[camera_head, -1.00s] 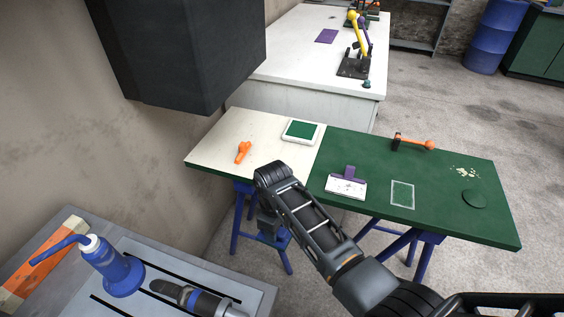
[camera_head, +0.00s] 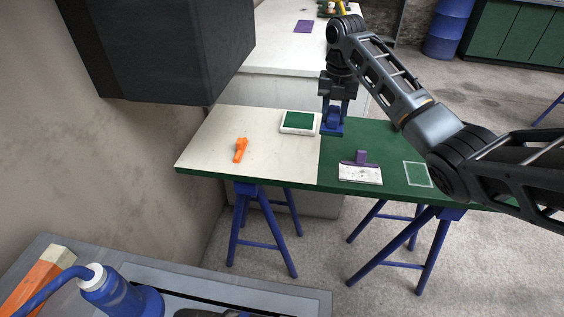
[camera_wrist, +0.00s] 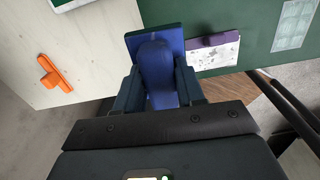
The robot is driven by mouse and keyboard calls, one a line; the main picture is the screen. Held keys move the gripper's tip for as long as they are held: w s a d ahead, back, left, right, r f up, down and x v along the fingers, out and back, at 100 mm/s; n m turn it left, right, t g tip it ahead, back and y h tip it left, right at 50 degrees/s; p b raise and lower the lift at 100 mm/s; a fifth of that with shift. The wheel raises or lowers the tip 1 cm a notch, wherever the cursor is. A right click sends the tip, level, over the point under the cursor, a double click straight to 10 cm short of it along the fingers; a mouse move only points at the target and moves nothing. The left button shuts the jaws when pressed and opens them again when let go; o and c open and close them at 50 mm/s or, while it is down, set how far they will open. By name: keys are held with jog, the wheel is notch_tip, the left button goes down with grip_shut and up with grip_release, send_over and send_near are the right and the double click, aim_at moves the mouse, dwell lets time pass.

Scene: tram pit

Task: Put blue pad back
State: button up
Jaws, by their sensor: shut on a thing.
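My gripper (camera_head: 337,102) is shut on the blue pad (camera_head: 332,129), over the far edge of the table near the seam between its cream and green halves. In the wrist view the blue pad (camera_wrist: 168,36) is a flat square with a rounded blue handle (camera_wrist: 157,72) between the fingers (camera_wrist: 158,92). I cannot tell whether its base touches the table.
A white-framed green pad (camera_head: 299,122) lies just left of the blue pad. An orange tool (camera_head: 240,150) lies on the cream half (camera_head: 208,150). A purple-handled block on a white sheet (camera_head: 360,174) and a pale-edged rectangle (camera_head: 417,175) lie on the green half.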

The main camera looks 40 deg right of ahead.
jog(key=shift+s+d+r+n, duration=0.2)
jog(key=shift+d+n, duration=0.1)
jog(key=shift+d, duration=0.1)
jog(key=w+a+f, duration=0.2)
jog(key=a, duration=0.1)
jog(key=w+a+f, duration=0.2)
jog(key=a, duration=0.1)
jog(key=w+a+f+p, duration=0.1)
jog(key=w+a+f, duration=0.2)
jog(key=shift+a+f, duration=0.1)
jog(key=shift+f, duration=0.05)
jog(key=shift+f+p, duration=0.5)
jog(key=shift+f, duration=1.25)
jog(key=shift+f, duration=0.25)
jog(key=o, duration=1)
jog(key=shift+b, duration=0.3)
